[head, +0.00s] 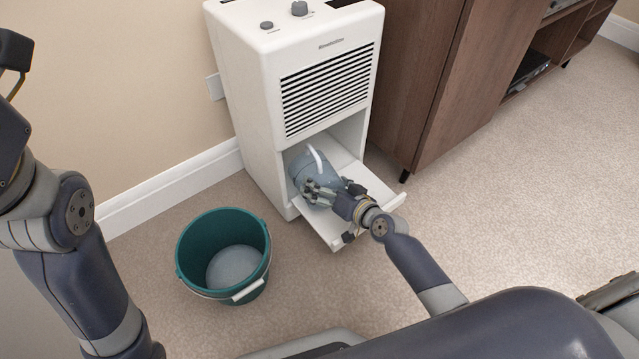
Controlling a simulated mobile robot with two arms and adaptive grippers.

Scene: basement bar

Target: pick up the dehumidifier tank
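The dehumidifier (296,70) is a tall white unit against the wall. Its lower compartment is open, with a white flap (378,186) folded down at the front. The dehumidifier tank (301,166) is a blue-grey translucent container with a white handle (316,158), inside the opening. My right gripper (322,190) is at the tank's front, over the flap, and hides part of it. I cannot tell whether its fingers touch or grip the tank. My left arm is raised at the left; only a dark part of its end (15,50) shows at the picture's edge.
A teal bucket (190,270) with a pale handle and a greyish bottom stands on the carpet left of the flap. A brown wooden cabinet (435,80) stands close to the right of the dehumidifier. The carpet at the right is clear.

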